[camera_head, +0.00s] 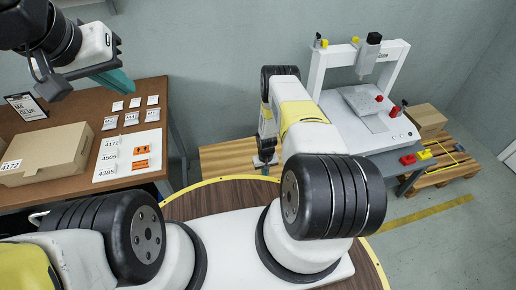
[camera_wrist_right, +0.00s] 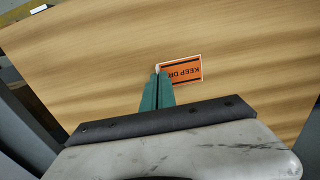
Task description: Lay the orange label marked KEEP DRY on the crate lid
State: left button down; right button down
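The orange label marked KEEP DRY (camera_wrist_right: 185,71), with a white border, shows in the right wrist view at the tips of my right gripper (camera_wrist_right: 158,76). The teal fingers are together and its near end is at their tips. Behind it is a broad wooden surface, which looks like the crate lid (camera_wrist_right: 90,70); any gap between label and wood is hard to judge. In the head view the lid (camera_head: 222,158) is partly hidden by my right arm, and my right gripper (camera_head: 265,161) is small above it. My left gripper (camera_head: 118,82) hangs over the brown table, its finger gap unclear.
The brown table (camera_head: 75,108) at left holds a cardboard box (camera_head: 45,155), several small white packets (camera_head: 131,118) and a white sheet (camera_head: 125,156) with orange labels. A white gantry machine (camera_head: 360,110) stands right of the lid.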

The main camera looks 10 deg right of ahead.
jog(key=c, duration=1.6)
grip_release()
jog(key=shift+r, duration=0.1)
